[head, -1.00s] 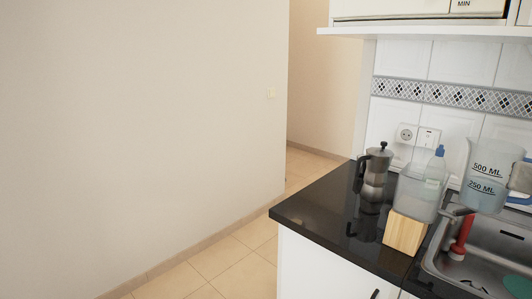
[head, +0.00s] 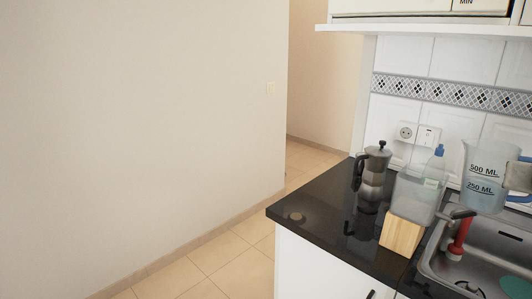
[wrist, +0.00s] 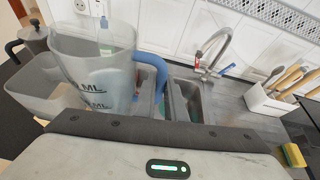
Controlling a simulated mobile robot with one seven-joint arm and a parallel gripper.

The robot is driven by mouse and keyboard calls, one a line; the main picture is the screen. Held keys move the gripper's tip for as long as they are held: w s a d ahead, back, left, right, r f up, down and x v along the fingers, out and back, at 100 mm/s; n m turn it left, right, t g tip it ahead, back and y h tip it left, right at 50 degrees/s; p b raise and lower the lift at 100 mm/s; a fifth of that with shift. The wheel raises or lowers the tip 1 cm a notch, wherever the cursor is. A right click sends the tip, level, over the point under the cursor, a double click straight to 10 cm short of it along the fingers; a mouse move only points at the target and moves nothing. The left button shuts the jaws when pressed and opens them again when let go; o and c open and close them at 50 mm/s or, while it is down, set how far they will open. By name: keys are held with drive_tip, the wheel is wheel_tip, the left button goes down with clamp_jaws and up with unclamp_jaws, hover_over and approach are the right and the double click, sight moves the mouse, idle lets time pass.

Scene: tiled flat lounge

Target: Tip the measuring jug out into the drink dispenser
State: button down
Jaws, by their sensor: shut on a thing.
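The measuring jug (head: 483,174) is clear, marked 500 ML and 250 ML, and roughly upright at the right of the head view. Its lower part looks bluish, as if it holds liquid. My gripper (head: 515,183) is at its right, shut on its blue handle; the jug (wrist: 98,72) and handle also show in the wrist view. The drink dispenser (head: 412,197) is a translucent open-topped box on a wooden block, on the black counter just left of the jug. The jug is held raised near its right side. The wrist view shows the dispenser (wrist: 32,88) partly hidden behind the jug.
A moka pot (head: 372,166) and a bottle with a blue top (head: 436,163) stand close to the dispenser. A steel sink (head: 480,262) with a red-handled tool lies below the jug. A utensil holder (wrist: 272,104) stands beyond the sink. The counter's left end is mostly clear.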

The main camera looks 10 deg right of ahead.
sight(515, 149)
drive_tip(key=shift+w+a+r+n+g+p, duration=0.25)
drive_tip(key=shift+w+r+n+g+p, duration=0.25)
drive_tip(key=shift+p, duration=0.65)
drive_tip(key=shift+w+a+r+n+g+p, duration=0.25)
drive_tip(key=shift+r+p, duration=0.4)
drive_tip(key=shift+p, duration=0.5)
drive_tip(key=p, duration=0.2)
drive_tip(key=w+r+n+h+p, duration=0.1)
drive_tip(key=p, duration=0.1)
drive_tip(key=shift+w+a+n+g, duration=0.25)
drive_tip(key=shift+w+a+g, duration=0.05)
drive_tip(key=shift+a+g, duration=0.1)
drive_tip(key=w+r+p, duration=0.1)
drive_tip(key=p, duration=0.1)
drive_tip(key=a+r+n+g+p, duration=0.1)
drive_tip(key=p, duration=0.2)
drive_tip(key=shift+w+a+r+p, duration=0.1)
drive_tip(key=shift+w+r+p, duration=0.2)
drive_tip(key=shift+w+p, duration=0.1)
drive_tip(key=shift+w+a+f+h, duration=0.1)
drive_tip(key=shift+w+h, duration=0.05)
drive_tip(key=shift+h, duration=0.25)
drive_tip(key=shift+w+a+n+p, duration=0.15)
drive_tip(key=shift+n+p, duration=0.25)
drive_tip(key=shift+p, duration=0.2)
drive_tip(key=shift+w, duration=0.1)
